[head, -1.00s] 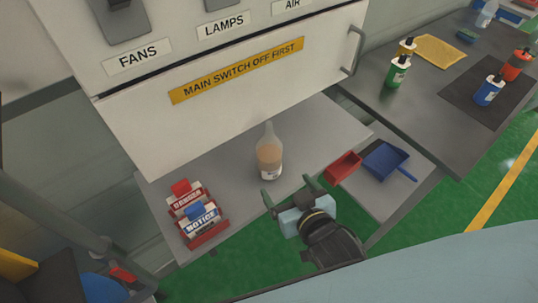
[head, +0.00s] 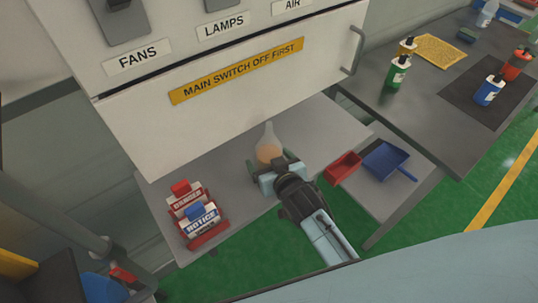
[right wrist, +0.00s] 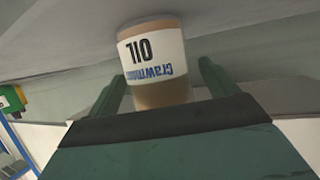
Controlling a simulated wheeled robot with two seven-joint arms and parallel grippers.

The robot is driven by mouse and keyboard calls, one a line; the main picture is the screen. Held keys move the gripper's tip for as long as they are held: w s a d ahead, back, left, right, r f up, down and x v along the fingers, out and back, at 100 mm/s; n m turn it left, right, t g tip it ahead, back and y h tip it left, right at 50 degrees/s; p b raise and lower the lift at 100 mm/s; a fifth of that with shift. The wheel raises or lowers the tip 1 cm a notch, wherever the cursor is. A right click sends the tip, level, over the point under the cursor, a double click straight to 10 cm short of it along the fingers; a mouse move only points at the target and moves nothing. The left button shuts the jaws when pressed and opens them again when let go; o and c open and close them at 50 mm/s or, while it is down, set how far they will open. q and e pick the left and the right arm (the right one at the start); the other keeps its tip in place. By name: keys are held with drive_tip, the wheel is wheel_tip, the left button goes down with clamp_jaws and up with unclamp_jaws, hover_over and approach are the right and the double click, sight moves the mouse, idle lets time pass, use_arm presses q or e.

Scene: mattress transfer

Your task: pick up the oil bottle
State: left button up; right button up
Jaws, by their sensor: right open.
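The oil bottle (head: 268,147) is clear with amber contents and stands upright on the grey shelf (head: 325,125) below the white cabinet. In the right wrist view the oil bottle (right wrist: 153,60) shows its white label reading OIL, and it sits between the two green fingers. My right gripper (head: 268,163) is open around the lower part of the bottle and hides that part in the head view. In the right wrist view the right gripper (right wrist: 165,80) has a finger on each side of the bottle; contact is not clear. My left gripper is not in view.
A red tray (head: 343,167) and a blue dustpan (head: 386,160) lie to the right. The dark table (head: 400,105) at right holds several small bottles. The cabinet (head: 220,110) rises behind the shelf.

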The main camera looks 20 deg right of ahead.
sight(274, 148)
drive_tip(key=shift+w, duration=0.1)
drive_tip(key=c, duration=1.3)
drive_tip(key=shift+r, duration=0.1)
drive_tip(key=shift+c, duration=0.2)
drive_tip(key=shift+r, duration=0.2)
drive_tip(key=r, duration=0.4)
drive_tip(key=s+r, duration=0.1)
drive_tip(key=r, duration=0.1)
drive_tip(key=shift+d+r+p, duration=0.15)
drive_tip(key=shift+r+p, duration=0.1)
drive_tip(key=shift+p, duration=0.05)
drive_tip(key=s+d+b, duration=0.1)
drive_tip(key=s+d, duration=0.2)
drive_tip(key=s, duration=0.6)
drive_tip(key=s+d+b, duration=0.1)
drive_tip(key=s+d, duration=0.3)
drive_tip(key=s, duration=0.5)
drive_tip(key=w+r+m+h+b, duration=0.1)
drive_tip(key=w+b, duration=0.6)
drive_tip(key=w, duration=0.8)
drive_tip(key=shift+w+a+r, duration=0.2)
drive_tip(key=shift+r, duration=0.5)
